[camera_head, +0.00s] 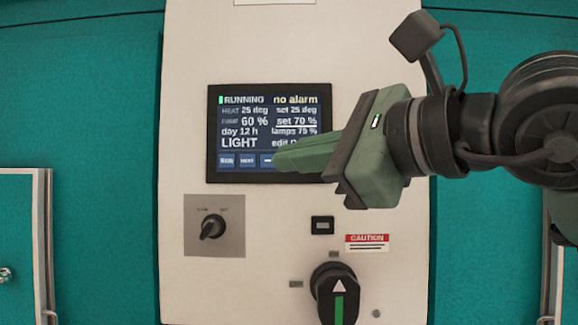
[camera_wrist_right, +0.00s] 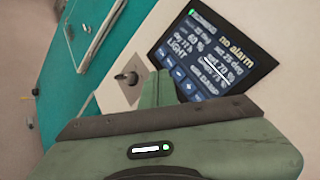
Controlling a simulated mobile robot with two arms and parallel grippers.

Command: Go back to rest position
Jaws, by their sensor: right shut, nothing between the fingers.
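My right gripper (camera_head: 284,158) comes in from the right in the head view. Its green fingers are shut with nothing between them. The fingertips are in front of the lower edge of the control screen (camera_head: 262,118) and cover some of its bottom buttons. I cannot tell whether they touch it. The right wrist view shows the gripper (camera_wrist_right: 160,88) with the tilted screen (camera_wrist_right: 205,60) just beyond its fingers. The screen reads RUNNING, no alarm, set 25 deg, set 70 % and LIGHT. My left gripper is in neither view.
The white panel (camera_head: 185,285) carries a small black knob (camera_head: 213,227), a square button (camera_head: 322,225), a caution label (camera_head: 367,243) and a large rotary switch (camera_head: 338,291) below the screen. Teal walls (camera_head: 95,110) flank it. Door edges (camera_head: 40,240) stand at lower left and right.

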